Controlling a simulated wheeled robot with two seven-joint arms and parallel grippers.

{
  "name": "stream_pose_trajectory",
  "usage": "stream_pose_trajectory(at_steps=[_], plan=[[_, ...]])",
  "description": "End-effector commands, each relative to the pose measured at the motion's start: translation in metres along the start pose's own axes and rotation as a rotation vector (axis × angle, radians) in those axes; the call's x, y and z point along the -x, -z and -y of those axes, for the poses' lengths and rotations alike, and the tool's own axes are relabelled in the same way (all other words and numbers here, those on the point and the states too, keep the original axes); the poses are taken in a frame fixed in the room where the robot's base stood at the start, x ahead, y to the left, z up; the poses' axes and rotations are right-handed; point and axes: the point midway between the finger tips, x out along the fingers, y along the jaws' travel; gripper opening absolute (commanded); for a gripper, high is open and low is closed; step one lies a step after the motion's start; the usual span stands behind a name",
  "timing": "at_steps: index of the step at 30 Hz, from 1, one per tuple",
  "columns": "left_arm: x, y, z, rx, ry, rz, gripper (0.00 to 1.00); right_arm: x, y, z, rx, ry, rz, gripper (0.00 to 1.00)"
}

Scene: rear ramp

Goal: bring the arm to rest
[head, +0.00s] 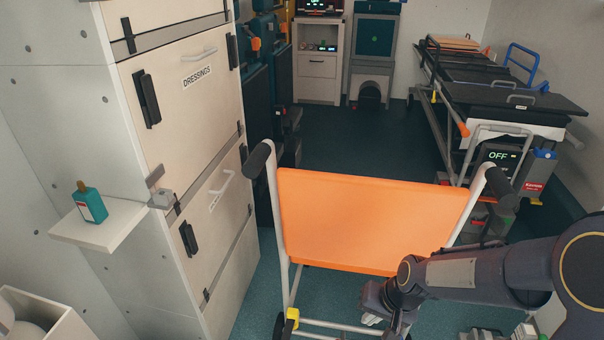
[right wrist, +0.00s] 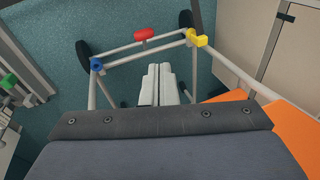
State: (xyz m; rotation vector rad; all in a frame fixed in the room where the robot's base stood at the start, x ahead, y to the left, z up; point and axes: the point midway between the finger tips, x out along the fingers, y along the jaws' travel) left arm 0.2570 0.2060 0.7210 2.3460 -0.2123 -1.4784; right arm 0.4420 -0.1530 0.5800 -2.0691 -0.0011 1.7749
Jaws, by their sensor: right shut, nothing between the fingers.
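My right arm (head: 480,275) comes in from the right in the head view and reaches in front of the orange-backed chair. My right gripper (head: 373,320) hangs low at its end, partly hidden by the wrist. In the right wrist view the two pale fingers of the right gripper (right wrist: 160,84) lie side by side, shut and empty. They point toward the chair's lower frame and the teal floor. I cannot tell how far they are from the frame. My left gripper and left arm are in neither view.
The wheeled chair (head: 370,220) with an orange back stands close in front. A cabinet (head: 185,75) and a small shelf (head: 130,222) with a teal bottle (head: 90,203) are at left. A stretcher (head: 500,95) stands at right. Clear floor (head: 345,140) lies behind the chair.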

Motion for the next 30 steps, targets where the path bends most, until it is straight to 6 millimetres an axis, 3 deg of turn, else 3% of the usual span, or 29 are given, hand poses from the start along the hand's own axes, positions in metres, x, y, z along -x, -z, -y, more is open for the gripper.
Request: stream_pose_trajectory(at_steps=[1, 6, 12, 18, 26, 30], plan=[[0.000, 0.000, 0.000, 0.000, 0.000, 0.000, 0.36, 0.028, -0.005, -0.003, -0.004, 0.042, -0.019, 0.00], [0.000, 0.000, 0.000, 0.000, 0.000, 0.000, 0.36, 0.099, -0.038, -0.015, 0.026, 0.133, -0.068, 0.00], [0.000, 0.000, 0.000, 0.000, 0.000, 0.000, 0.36, 0.156, -0.089, -0.032, 0.088, 0.176, -0.151, 0.00], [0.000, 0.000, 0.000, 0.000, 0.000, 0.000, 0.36, 0.178, -0.127, -0.045, 0.137, 0.169, -0.214, 0.00], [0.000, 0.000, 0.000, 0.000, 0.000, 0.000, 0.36, 0.187, -0.164, -0.058, 0.180, 0.131, -0.284, 0.00], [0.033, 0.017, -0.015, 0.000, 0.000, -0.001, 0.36, 0.224, -0.160, -0.046, 0.182, 0.132, -0.279, 0.00]])
